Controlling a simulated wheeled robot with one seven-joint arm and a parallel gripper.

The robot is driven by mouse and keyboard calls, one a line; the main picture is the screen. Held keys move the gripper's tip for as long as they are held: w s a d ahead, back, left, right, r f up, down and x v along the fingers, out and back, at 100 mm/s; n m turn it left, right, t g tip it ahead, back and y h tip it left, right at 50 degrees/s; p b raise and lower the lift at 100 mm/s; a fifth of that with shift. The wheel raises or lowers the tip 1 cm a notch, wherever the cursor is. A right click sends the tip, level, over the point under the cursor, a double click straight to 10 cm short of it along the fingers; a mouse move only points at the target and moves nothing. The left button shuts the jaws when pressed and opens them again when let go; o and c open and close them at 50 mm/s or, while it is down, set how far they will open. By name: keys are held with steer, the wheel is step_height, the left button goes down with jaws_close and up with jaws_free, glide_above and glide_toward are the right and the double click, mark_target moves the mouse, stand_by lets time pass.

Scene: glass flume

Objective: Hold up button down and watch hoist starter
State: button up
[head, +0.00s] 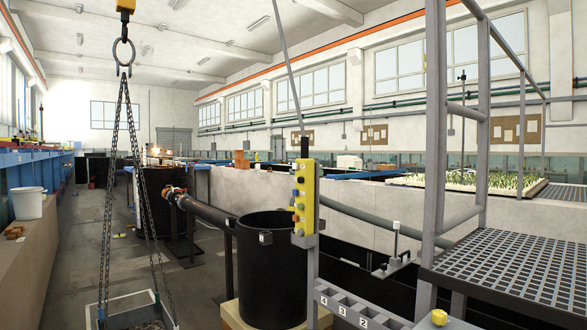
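A yellow pendant control (305,199) with a column of buttons hangs on a grey cable (288,75) right of the picture's middle. Its buttons are small, and I cannot read which is the up button. The pendant's lower end is in front of or beside a grey post (312,280); I cannot tell if they touch. A yellow hoist block (125,6) with a ring and shackle (122,55) hangs at upper left. Chains (107,200) run down from it to a skip (135,312), cut off by the lower edge. I cannot pick out the hoist starter. My gripper is not in view.
A grating platform with railings (510,265) fills the right. A white bucket (28,203) sits on the left ledge. Open floor (95,240) lies left of the tank.

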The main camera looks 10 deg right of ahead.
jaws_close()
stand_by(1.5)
